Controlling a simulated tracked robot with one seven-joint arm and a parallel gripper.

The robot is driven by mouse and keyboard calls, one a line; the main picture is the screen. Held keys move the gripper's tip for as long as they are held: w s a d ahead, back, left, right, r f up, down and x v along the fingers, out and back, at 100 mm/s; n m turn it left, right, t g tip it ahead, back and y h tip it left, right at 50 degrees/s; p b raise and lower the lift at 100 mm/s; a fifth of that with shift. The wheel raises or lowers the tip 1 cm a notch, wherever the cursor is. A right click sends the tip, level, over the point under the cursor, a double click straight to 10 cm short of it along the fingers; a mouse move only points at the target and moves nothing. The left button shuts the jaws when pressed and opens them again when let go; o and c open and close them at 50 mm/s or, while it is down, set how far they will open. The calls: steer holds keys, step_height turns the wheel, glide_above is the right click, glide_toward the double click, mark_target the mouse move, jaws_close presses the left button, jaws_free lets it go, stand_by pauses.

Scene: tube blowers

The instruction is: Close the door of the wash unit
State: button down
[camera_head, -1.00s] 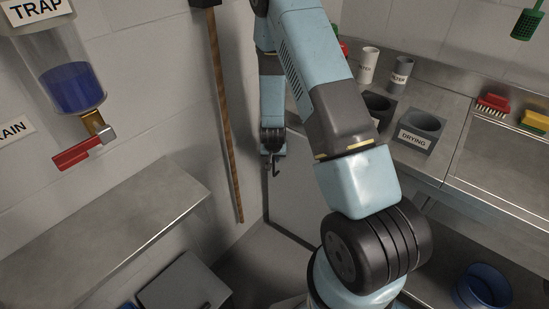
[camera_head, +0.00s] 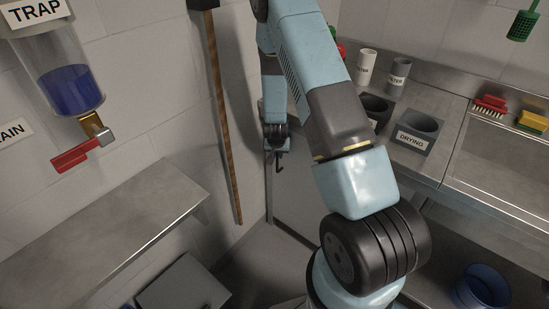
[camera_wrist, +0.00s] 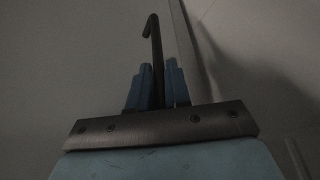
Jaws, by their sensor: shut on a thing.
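My gripper (camera_head: 278,152) hangs at the end of my arm, low beside the wall corner. In the wrist view its two blue fingers (camera_wrist: 157,88) are shut on a thin dark hooked rod (camera_wrist: 156,50), whose bent tip points away from the gripper. The hooked rod also shows small in the head view (camera_head: 280,166). A flat grey panel (camera_head: 298,205), apparently the wash unit door, stands below and right of the gripper, with a dark lower edge. My arm hides much of it. I cannot tell whether the rod touches it or how far it stands open.
A steel counter (camera_head: 450,105) at right holds a drying block (camera_head: 418,132), filter cylinders and brushes. A blue tub (camera_head: 482,288) sits below. A trap vessel (camera_head: 70,85) with a red valve handle, a wooden pole (camera_head: 222,120) and a steel shelf (camera_head: 110,235) are at left.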

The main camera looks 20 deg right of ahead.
steer(key=shift+w+d+r, duration=0.15)
steer(key=shift+w+d, duration=0.2)
steer(key=shift+d, duration=0.05)
steer(key=c, duration=1.3)
jaws_free()
steer(key=shift+o, duration=0.7)
steer(key=shift+d, duration=0.1)
steer(key=shift+s, duration=0.1)
steer(key=v, duration=1.3)
steer(key=shift+s+a+r, duration=0.15)
steer(key=shift+s+a, duration=0.1)
steer(key=shift+a, duration=0.15)
